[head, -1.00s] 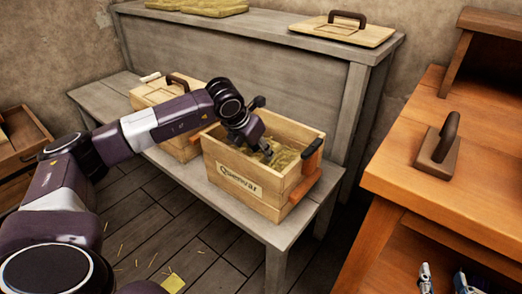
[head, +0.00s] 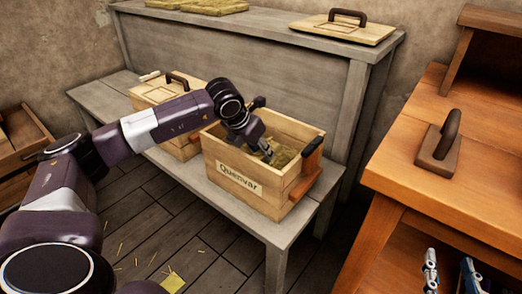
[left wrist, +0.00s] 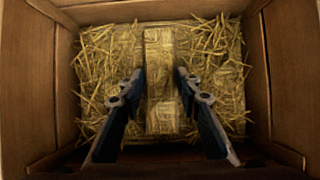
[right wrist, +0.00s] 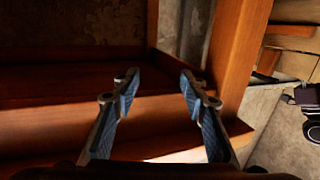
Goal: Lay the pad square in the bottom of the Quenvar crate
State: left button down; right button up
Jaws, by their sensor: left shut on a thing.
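The Quenvar crate (head: 238,180) is an open, pale wooden box with a name label, standing on the grey bench. The straw pad (head: 285,157) is low inside it; it also shows in the left wrist view (left wrist: 160,115), its outline roughly parallel to the crate walls. My left gripper (head: 267,151) reaches down into the crate and is shut on the pad's raised middle band, one finger on each side (left wrist: 158,80). Whether the pad touches the floor all over is hidden. My right gripper (right wrist: 157,82) is open and empty, near the orange workbench.
A second, lidded crate (head: 165,93) stands close to the left. A handled lid (head: 343,31) and more straw pads (head: 212,6) lie on the ledge behind. The orange workbench (head: 415,188) carries a handled block (head: 437,150). Another pad piece (head: 173,283) lies on the floor.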

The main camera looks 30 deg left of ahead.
pick_arm(q)
jog(key=shift+f, duration=0.15)
pick_arm(e)
jog(key=shift+a+r+t, duration=0.1)
jog(key=shift+r+t, duration=0.3)
jog(key=shift+r, duration=0.35)
pick_arm(q)
jog(key=c, duration=1.4)
grip_release()
jog(key=r, duration=0.1)
jog(key=r+p, duration=0.1)
jog(key=shift+s+r, duration=0.35)
jog(key=p+v, duration=0.2)
jog(key=v, duration=0.8)
jog(key=shift+s+r, duration=0.15)
pick_arm(e)
jog(key=s+d+f+g+h, duration=0.1)
jog(key=s+f+g, duration=0.3)
jog(key=f, duration=0.4)
jog(key=s+d+f+g+h, duration=0.1)
jog(key=s+d+f+g, duration=0.2)
jog(key=s+f+g, duration=0.2)
notch_tip(320, 180, down, 3)
jog(key=shift+s+d+f+m+g+h, duration=0.1)
jog(key=shift+s+d+m+g+h, duration=0.1)
jog(key=shift+d+m+g+h, duration=0.15)
